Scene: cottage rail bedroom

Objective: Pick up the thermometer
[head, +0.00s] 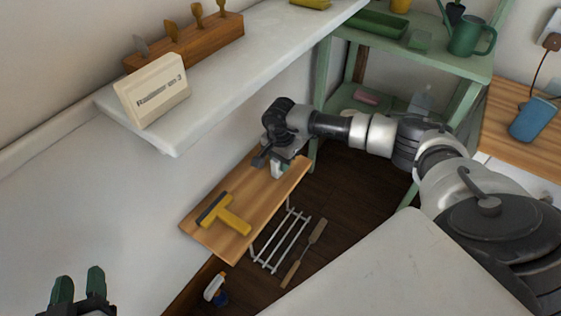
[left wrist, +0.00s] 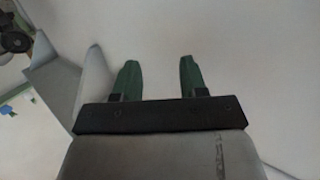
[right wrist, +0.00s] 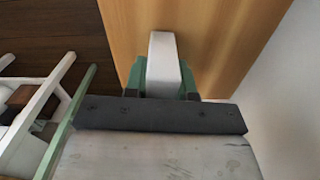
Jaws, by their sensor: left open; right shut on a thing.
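My right gripper (head: 279,160) is at the far end of the low wooden bench, shut on a plain white, slim, round-edged thing (right wrist: 164,66), which I take to be the thermometer. In the right wrist view it sits between the green fingers, above the wood. In the head view its white lower part (head: 277,171) shows under the gripper. I cannot tell whether it touches the bench, and no markings show. My left gripper (head: 78,287) is open and empty at the lower left, in front of the white wall. It also shows in the left wrist view (left wrist: 157,78).
The wooden bench (head: 262,190) holds a yellow squeegee-like tool (head: 232,217). A white shelf (head: 215,92) above carries a cream lettered block (head: 153,90) and a wooden rack (head: 190,43). A green stand (head: 455,68) is behind my right arm. A spray bottle (head: 215,288) is below.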

